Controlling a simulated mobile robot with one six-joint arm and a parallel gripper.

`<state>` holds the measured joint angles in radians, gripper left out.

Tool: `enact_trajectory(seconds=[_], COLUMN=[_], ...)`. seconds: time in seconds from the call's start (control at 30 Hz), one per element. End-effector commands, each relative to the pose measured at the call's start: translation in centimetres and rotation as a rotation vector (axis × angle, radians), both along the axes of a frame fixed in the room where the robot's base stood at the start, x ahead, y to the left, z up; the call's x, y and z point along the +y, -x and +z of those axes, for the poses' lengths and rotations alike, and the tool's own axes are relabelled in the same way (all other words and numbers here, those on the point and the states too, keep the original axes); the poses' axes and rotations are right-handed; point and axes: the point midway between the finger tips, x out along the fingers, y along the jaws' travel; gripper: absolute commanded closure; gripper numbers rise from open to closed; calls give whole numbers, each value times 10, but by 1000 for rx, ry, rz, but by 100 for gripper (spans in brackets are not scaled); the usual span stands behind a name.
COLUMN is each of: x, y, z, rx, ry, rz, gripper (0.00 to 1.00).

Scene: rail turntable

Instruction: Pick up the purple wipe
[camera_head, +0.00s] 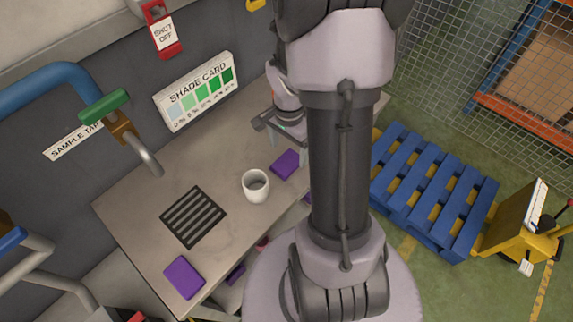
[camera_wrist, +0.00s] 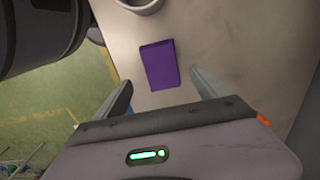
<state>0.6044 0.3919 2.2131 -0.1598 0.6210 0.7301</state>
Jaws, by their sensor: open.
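A flat purple wipe (camera_head: 285,164) lies on the grey worktop, right of the white cup. In the wrist view the same wipe (camera_wrist: 159,65) lies ahead of and between my fingertips, apart from both. My gripper (camera_head: 279,141) is open and empty near this wipe; my arm hides part of the area around it. In the wrist view my gripper (camera_wrist: 161,78) has one finger either side of the wipe's near part. A second purple wipe (camera_head: 184,278) lies at the front left end of the worktop.
A white cup (camera_head: 256,185) stands close left of the nearer wipe. A dark drain grate (camera_head: 193,216) is set in the worktop (camera_head: 137,213). A tap (camera_head: 140,148) and shade card (camera_head: 197,91) are at the wall. A blue pallet (camera_head: 430,190) is on the floor, right.

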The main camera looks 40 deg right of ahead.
Motion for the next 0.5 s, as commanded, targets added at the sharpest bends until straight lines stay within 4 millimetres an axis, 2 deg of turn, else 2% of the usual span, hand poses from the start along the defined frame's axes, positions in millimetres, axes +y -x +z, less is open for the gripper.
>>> enact_trajectory(seconds=[0.23,0.43,0.5], x=[3,3,3], y=[-1,-2,-2], z=[-48,-47,-47], rx=[3,0,0], ry=[-3,-1,-1], rz=[0,0,0], gripper=[18,18,30])
